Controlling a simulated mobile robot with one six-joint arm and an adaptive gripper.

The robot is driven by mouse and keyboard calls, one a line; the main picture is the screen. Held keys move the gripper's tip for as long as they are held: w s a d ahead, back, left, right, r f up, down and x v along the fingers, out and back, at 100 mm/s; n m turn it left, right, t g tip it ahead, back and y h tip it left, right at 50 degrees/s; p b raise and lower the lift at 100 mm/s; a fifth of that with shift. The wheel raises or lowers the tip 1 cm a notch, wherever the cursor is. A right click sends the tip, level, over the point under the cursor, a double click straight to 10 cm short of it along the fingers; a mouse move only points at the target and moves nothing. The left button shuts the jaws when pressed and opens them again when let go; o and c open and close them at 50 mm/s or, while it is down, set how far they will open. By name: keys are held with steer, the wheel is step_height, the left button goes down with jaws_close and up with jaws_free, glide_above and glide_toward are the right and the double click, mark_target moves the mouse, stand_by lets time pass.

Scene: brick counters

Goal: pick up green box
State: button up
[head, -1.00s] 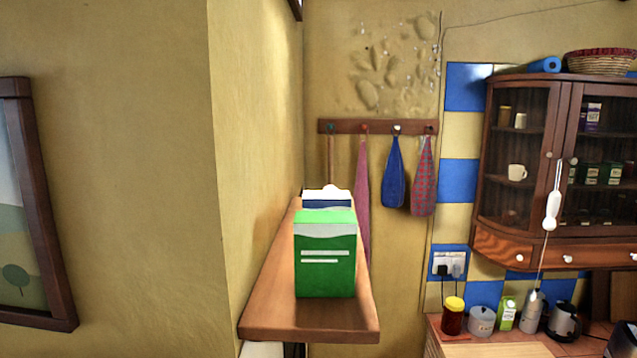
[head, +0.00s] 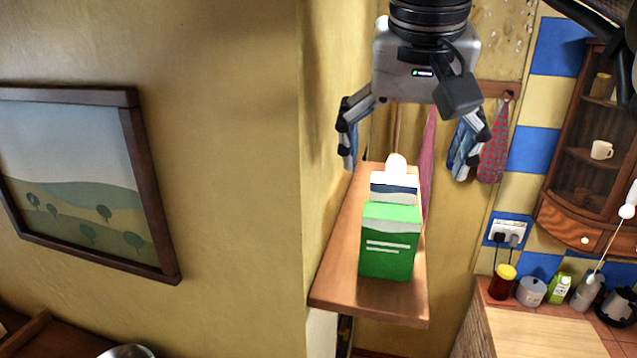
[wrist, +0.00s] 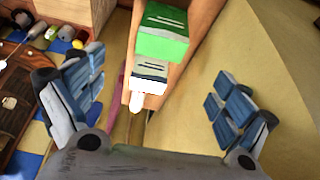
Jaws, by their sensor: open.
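The green box (head: 389,243) stands upright on a narrow wooden shelf (head: 370,300), near its front end. It has a pale top band and white lines on its face. In the wrist view the green box (wrist: 162,32) lies ahead between the fingers, in the upper middle. My gripper (head: 408,150) is open and empty, above and behind the box in the head view, with one finger on each side and apart from it. A white and dark blue box (head: 394,188) stands right behind the green box, with a white rounded item (head: 397,166) behind it.
The yellow wall (head: 250,150) runs close along the shelf's left side. Hanging cloths (head: 494,150) are behind the shelf. A counter (head: 540,335) with jars and a kettle lies to the right, below a wooden cabinet (head: 580,175). A framed picture (head: 80,185) hangs at left.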

mark_target(393, 212)
steer(key=x, duration=0.3)
steer(key=b+x, duration=0.1)
steer(key=x, duration=0.7)
steer(key=shift+w, duration=0.3)
steer(key=shift+x, duration=2.8)
steer(key=shift+a, duration=0.1)
steer(key=shift+c, duration=0.5)
steer(key=c, duration=1.1)
